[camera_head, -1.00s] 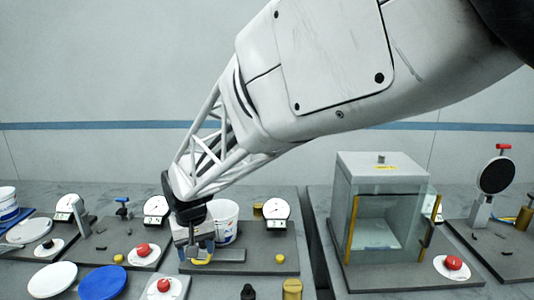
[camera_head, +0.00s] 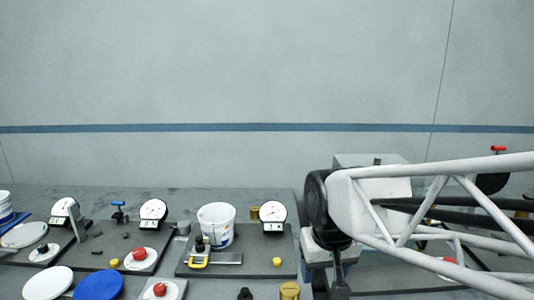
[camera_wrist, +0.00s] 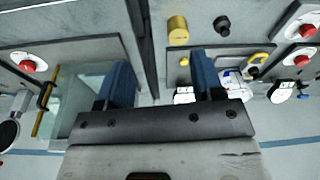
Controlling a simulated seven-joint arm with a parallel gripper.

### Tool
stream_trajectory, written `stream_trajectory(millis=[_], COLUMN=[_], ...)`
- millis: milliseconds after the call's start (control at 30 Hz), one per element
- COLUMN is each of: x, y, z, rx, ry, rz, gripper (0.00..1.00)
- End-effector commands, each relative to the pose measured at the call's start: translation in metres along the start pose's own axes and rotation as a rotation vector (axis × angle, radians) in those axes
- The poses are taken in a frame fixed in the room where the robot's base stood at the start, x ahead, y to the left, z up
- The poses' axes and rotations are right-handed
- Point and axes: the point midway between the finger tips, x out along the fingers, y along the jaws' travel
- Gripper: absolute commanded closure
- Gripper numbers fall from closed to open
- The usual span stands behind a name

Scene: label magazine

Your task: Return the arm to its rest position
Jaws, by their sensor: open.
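My arm reaches in from the right edge in the head view. My gripper shows in the wrist view (camera_wrist: 163,78) with its two blue fingers well apart and nothing between them. In the head view its fingertips are not clear; the wrist hangs in front of the glass-sided box at the right.
The glass-sided box (camera_head: 368,160) is mostly hidden behind my arm; it also shows in the wrist view (camera_wrist: 76,92). Round dials, red buttons and a blue disc (camera_head: 100,285) are at the left. A brass cylinder (camera_head: 290,290) stands at the front. The wall behind is bare.

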Motion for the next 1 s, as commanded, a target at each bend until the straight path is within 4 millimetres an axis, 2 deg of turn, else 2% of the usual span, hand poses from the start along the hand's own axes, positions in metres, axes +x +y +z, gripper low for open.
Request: stream_trajectory(millis=[33, 200, 433, 633, 1000], x=[-0.003, -0.007, -0.008, -0.007, -0.007], y=[0.01, 0.036, 0.058, 0.064, 0.064], z=[0.012, 0.051, 0.091, 0.105, 0.106], rx=[0.019, 0.074, 0.128, 0.147, 0.147], ry=[0.008, 0.031, 0.053, 0.059, 0.06], rz=[0.004, 0.018, 0.034, 0.039, 0.04], gripper=[0.39, 0.39, 0.39, 0.39, 0.39])
